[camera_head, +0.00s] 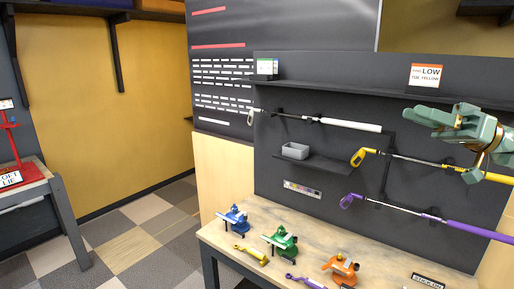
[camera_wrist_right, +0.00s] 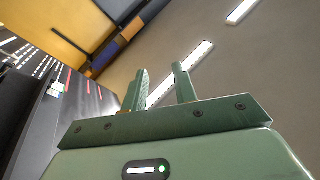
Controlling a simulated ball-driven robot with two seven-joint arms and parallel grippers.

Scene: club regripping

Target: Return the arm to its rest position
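My right gripper (camera_head: 418,126) is raised at the right side of the head view, in front of the dark wall panel, with its fingers toward the left. In the right wrist view its two fingers (camera_wrist_right: 160,86) stand apart with nothing between them, with the ceiling and its lights beyond. A yellow-headed club (camera_head: 400,159) hangs on the panel behind and below the gripper, and part of its grip is covered. A white-gripped club (camera_head: 345,124) hangs to the left, and a purple club (camera_head: 425,215) hangs lower. My left gripper is not in view.
A wooden bench (camera_head: 400,270) stands below, carrying a blue vise (camera_head: 236,217), a green vise (camera_head: 283,241) and an orange vise (camera_head: 342,267). A small grey tray (camera_head: 295,150) sits on a shelf. A "LOW" sign (camera_head: 425,76) stands on the upper ledge. The floor at left is clear.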

